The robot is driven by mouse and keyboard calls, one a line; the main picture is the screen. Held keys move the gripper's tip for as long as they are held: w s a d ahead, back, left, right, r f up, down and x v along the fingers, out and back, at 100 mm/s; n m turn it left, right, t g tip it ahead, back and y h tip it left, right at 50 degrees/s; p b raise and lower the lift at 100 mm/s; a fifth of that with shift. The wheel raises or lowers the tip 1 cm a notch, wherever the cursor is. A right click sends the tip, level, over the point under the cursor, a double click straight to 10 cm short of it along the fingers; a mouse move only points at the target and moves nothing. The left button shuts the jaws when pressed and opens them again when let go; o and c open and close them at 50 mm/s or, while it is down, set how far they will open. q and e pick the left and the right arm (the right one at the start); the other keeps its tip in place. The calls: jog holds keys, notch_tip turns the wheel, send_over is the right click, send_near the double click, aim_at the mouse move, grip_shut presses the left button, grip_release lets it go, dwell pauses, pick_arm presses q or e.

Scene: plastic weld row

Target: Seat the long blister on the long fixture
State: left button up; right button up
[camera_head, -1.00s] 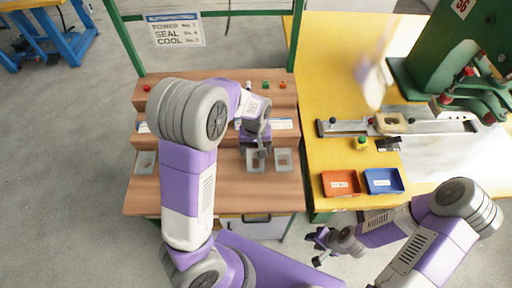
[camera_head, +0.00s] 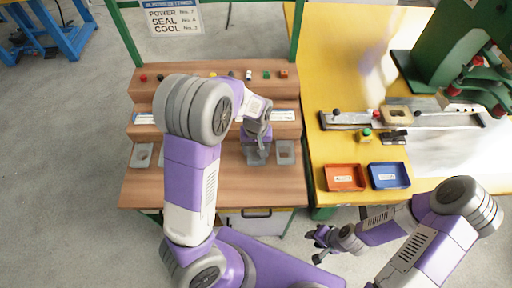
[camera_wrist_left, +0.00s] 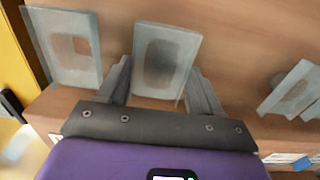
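Clear blisters lie on the wooden bench. One blister (camera_head: 256,158) is under my left gripper (camera_head: 257,150); in the left wrist view this blister (camera_wrist_left: 166,62) has a rounded rectangular pocket. The left gripper (camera_wrist_left: 160,88) is open, its fingers on either side of the blister's near end; contact is unclear. Another blister (camera_head: 285,152) lies to the right in the head view, and it shows at the left in the wrist view (camera_wrist_left: 62,45). A tan fixture (camera_head: 397,114) sits on the long rail; I cannot tell whether it is the long one. My right gripper (camera_head: 317,245) appears open and empty.
More blisters (camera_head: 141,155) lie at the bench's left. A dark fixture-like piece (camera_head: 394,137) and a green-yellow button (camera_head: 366,134) are near the rail (camera_head: 350,119). A red tray (camera_head: 344,177) and a blue tray (camera_head: 389,175) stand at the yellow table's front. The green press (camera_head: 445,55) stands behind.

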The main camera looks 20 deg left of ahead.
pick_arm(q)
jog(key=shift+r, duration=0.1)
notch_tip(320, 180, up, 4)
jog(key=p, duration=0.4)
jog(key=shift+r, duration=0.15)
dwell(0.3)
